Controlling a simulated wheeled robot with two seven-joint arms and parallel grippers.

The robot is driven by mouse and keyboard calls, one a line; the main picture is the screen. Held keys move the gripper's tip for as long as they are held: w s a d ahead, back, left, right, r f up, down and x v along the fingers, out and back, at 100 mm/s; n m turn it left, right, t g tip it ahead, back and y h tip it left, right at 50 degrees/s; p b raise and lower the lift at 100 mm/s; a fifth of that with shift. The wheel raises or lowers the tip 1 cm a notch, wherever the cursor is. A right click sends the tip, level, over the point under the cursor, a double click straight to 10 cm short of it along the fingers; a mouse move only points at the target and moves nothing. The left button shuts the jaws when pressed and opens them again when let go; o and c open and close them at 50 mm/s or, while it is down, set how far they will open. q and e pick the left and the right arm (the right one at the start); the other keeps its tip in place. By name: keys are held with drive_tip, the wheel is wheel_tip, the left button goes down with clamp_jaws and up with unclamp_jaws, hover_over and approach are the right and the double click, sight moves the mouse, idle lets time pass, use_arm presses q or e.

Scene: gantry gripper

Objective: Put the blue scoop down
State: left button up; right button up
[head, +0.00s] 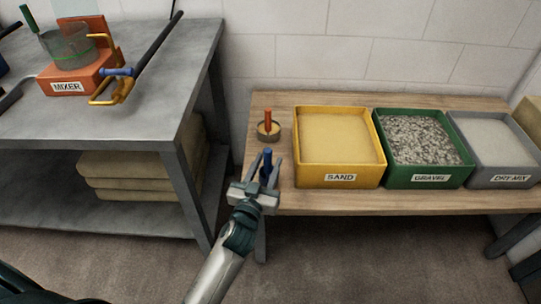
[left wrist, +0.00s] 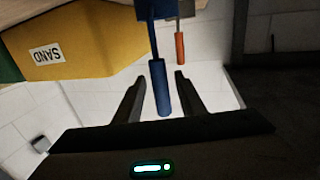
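My left gripper (head: 262,172) is at this handle. In the left wrist view, the blue handle (left wrist: 161,90) stands between the two spread fingers of my left gripper (left wrist: 160,77), with gaps on both sides, so the fingers are open around it and not closed on it. My right gripper is not in view.
Sand (head: 340,179), gravel (head: 429,178) and dry mix (head: 510,179) trays fill the bench rightward. A grey table (head: 170,100) with a mixer (head: 70,80) stands left.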

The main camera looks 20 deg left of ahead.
use_arm(q)
drive_tip(key=s, duration=0.6)
drive_tip(key=shift+s, duration=0.65)
drive_tip(key=s+a+f+g, duration=0.3)
drive_tip(key=s+f+g, duration=0.4)
drive_tip(key=s+f, duration=0.6)
drive_tip(key=s+d+f+m+g, duration=0.1)
drive_tip(key=s+f+g, duration=0.2)
drive_tip(key=s, duration=0.4)
drive_tip(key=s+d+f+m+g+h, duration=0.1)
drive_tip(key=s+f+g, duration=0.2)
drive_tip(key=s, duration=0.4)
drive_tip(key=shift+d+f+g+h, duration=0.3)
drive_tip(key=shift+g, duration=0.1)
